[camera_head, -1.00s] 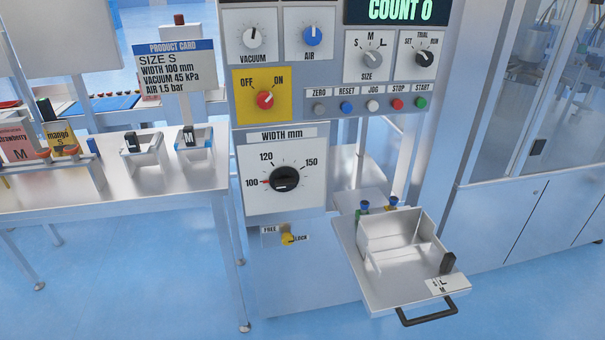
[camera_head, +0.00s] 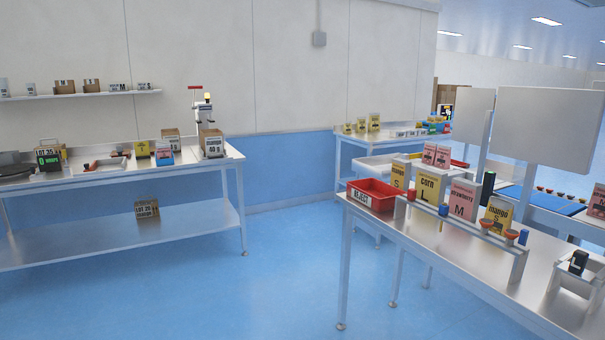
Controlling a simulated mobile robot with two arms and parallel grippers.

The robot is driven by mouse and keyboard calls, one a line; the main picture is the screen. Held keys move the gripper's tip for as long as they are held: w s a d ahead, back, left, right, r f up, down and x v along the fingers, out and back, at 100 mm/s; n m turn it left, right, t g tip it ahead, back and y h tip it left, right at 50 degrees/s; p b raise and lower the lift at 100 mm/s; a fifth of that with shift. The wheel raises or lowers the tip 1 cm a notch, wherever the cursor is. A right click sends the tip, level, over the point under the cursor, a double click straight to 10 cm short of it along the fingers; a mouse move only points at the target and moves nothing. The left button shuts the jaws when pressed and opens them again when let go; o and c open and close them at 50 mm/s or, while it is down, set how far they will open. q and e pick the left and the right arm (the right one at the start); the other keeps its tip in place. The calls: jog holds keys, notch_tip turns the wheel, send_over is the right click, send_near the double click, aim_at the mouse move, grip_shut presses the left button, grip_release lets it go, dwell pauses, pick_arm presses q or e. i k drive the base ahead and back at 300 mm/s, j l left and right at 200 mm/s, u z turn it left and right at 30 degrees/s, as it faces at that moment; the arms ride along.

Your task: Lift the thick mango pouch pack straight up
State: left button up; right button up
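A yellow mango pack marked S (camera_head: 398,173) stands upright at the back of the right table, behind the red reject bin. Another yellow mango pack (camera_head: 498,214) stands upright further right, behind a low metal rail. I cannot tell which of them is the thick one. A yellow corn pack marked L (camera_head: 430,188) and a pink strawberry pack marked M (camera_head: 463,199) stand between them. Neither of my grippers is in view.
The red reject bin (camera_head: 372,196) sits at the right table's left end. Small knobs top the metal rail (camera_head: 460,232) in front of the packs. A long steel table (camera_head: 100,178) stands on the left. Open blue floor (camera_head: 270,270) lies between the tables.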

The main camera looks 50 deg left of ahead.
aim_at(401, 169)
jog(key=u, duration=1.1)
jog(key=i+j+u, duration=0.2)
jog(key=i, duration=0.15)
jog(key=i+u, duration=0.15)
jog(key=i, duration=0.2)
jog(key=i+j, duration=0.15)
jog(key=i, duration=0.45)
jog(key=i+j, duration=0.1)
jog(key=i, duration=0.55)
jog(key=i+j, duration=0.15)
jog(key=i, duration=0.45)
